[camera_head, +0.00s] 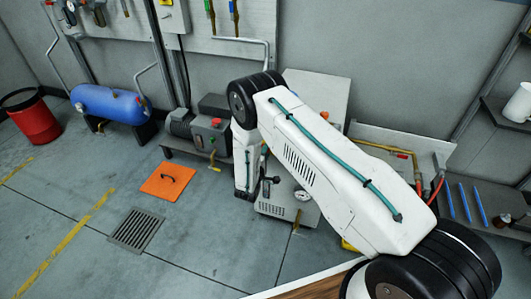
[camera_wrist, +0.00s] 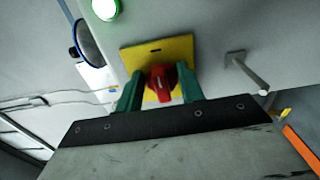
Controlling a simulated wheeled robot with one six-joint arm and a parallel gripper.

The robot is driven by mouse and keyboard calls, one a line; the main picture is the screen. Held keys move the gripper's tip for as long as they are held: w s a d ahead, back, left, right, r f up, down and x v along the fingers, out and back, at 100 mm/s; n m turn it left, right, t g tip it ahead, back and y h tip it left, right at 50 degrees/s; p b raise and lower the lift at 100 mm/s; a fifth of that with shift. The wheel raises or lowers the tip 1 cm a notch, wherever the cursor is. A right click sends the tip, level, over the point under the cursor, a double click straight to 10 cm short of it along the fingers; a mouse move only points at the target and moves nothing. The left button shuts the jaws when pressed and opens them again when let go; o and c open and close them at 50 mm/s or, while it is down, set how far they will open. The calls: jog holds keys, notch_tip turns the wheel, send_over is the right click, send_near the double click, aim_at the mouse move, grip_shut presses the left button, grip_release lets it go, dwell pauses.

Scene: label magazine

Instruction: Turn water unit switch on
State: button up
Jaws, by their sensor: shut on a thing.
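The red switch knob (camera_wrist: 162,82) sits on a yellow square plate (camera_wrist: 180,50) in the wrist view, fixed to a pale grey panel. My gripper (camera_wrist: 159,84) has its two green fingers on either side of the knob and is shut on it. In the head view the white cabinet of the unit (camera_head: 270,208) stands low behind my arm. My arm covers much of that cabinet, and I cannot make out the knob there.
A lit green lamp (camera_wrist: 105,9), a round gauge (camera_wrist: 87,42) and a protruding metal rod (camera_wrist: 246,74) are near the knob. A grey pump motor (camera_head: 180,123) stands left of my arm. An orange floor hatch (camera_head: 168,180) and a grate (camera_head: 136,230) lie in open floor.

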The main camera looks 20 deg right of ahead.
dwell(0.4)
jog(key=o, duration=1)
jog(key=v, duration=0.8)
jog(key=shift+w, duration=0.1)
